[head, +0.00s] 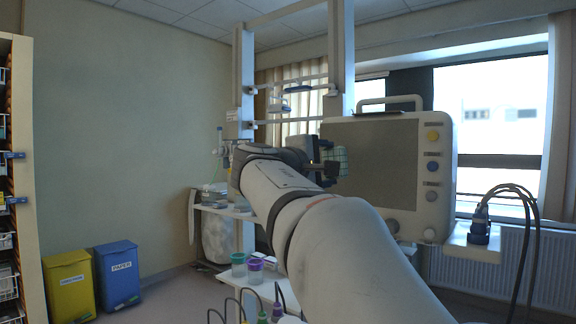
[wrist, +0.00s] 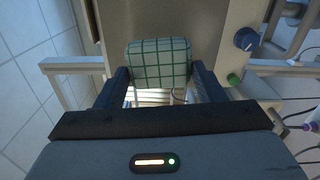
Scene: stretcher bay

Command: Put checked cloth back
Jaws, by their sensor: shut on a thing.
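The checked cloth (wrist: 158,60) is a pale green folded pad with dark green grid lines. In the wrist view it sits between the two blue-grey fingers of my gripper (wrist: 161,78), which is shut on it. In the head view a small part of the cloth (head: 341,157) shows at the end of my arm, beside my gripper (head: 327,168) and in front of the grey monitor screen. My arm hides part of the gripper.
A large monitor (head: 437,170) with coloured knobs stands just right of my gripper. A white rail frame (head: 243,90) rises behind. A shelf (head: 215,208) with small items is left of my arm. Yellow (head: 70,285) and blue (head: 118,275) bins stand by the wall.

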